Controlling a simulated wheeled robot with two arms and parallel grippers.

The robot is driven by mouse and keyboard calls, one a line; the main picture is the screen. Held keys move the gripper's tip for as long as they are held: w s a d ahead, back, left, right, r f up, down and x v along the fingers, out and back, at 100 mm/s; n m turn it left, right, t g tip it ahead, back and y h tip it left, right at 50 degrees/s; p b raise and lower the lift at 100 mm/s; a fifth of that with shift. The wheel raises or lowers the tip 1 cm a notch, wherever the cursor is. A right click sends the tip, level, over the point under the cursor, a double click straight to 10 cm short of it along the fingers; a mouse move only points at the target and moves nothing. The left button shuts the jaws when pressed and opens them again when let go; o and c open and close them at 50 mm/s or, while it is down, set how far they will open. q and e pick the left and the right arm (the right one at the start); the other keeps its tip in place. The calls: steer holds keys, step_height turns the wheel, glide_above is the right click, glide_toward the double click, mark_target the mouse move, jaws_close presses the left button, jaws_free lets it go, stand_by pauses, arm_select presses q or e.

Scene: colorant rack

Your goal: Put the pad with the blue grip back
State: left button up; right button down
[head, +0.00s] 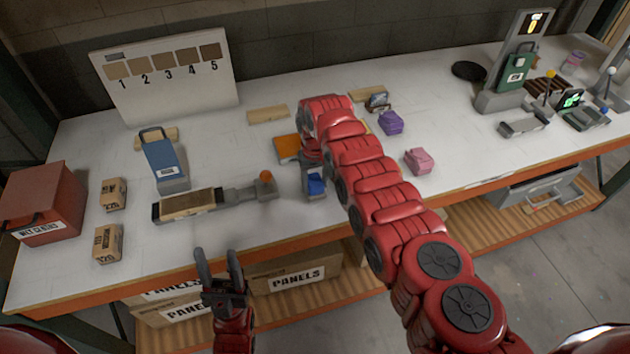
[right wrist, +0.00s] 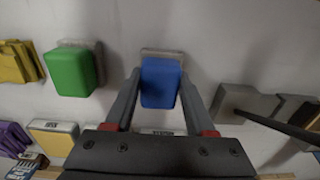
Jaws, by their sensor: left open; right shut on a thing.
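The pad with the blue grip (right wrist: 160,82) is between the fingers of my right gripper (right wrist: 159,95) in the right wrist view. A pale strip of its base shows behind the blue grip. In the head view this blue grip (head: 316,186) shows low at my right gripper, near the table's middle front. Whether the pad touches the tabletop I cannot tell. My right gripper is shut on it. My left gripper (head: 218,262) is open and empty, in front of the table's front edge, with its fingers pointing up in the picture.
A clamp with an orange knob (head: 266,176) lies just left of the pad. An orange block (head: 286,148), a purple block (head: 391,123) and a pink block (head: 419,160) are around my right arm. A green grip (right wrist: 72,72) shows beside the pad. A numbered board (head: 165,85) stands behind.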

mark_target(315, 182)
steer(key=shift+f, duration=0.25)
steer(key=shift+f, duration=0.1)
steer(key=shift+c, duration=1.2)
jaws_free()
steer(key=shift+r, duration=0.25)
step_height(315, 182, up, 3)
steer(key=shift+d+r, duration=0.1)
step_height(315, 182, up, 9)
steer(key=b, duration=0.2)
steer(key=shift+f+b, duration=0.2)
steer(key=shift+b, duration=0.2)
